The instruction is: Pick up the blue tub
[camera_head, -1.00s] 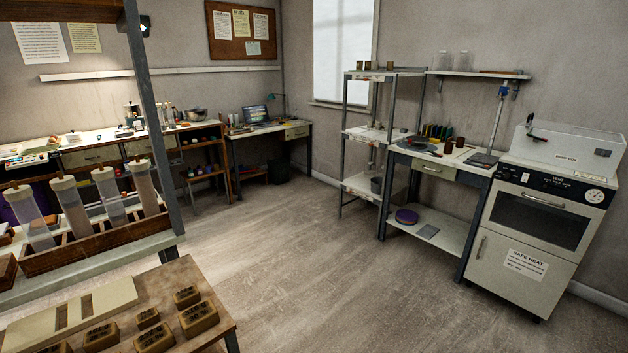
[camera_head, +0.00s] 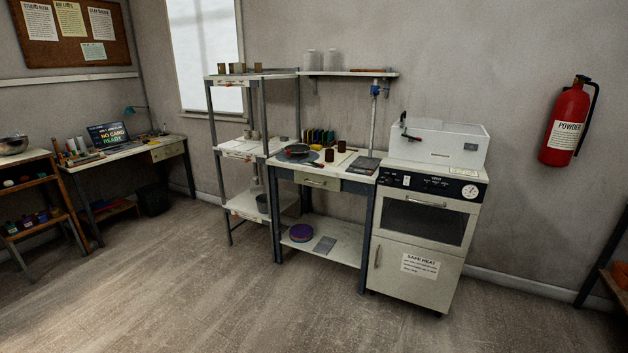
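Several small dark tubs with coloured parts stand in a row on the lower shelf of the wooden rack at the left edge. One of these tubs (camera_head: 41,217) looks blue-purple, but it is too small and dark to tell whether it is the blue tub. A flat round purple item (camera_head: 301,232) lies on the low shelf under the middle workbench. Neither of my grippers is in view.
The wooden rack (camera_head: 38,193) stands left of a desk (camera_head: 120,155) with a laptop. A metal shelf unit (camera_head: 213,130), the workbench (camera_head: 330,182) and a white oven (camera_head: 425,230) line the back wall. The wooden floor (camera_head: 190,290) in front is clear.

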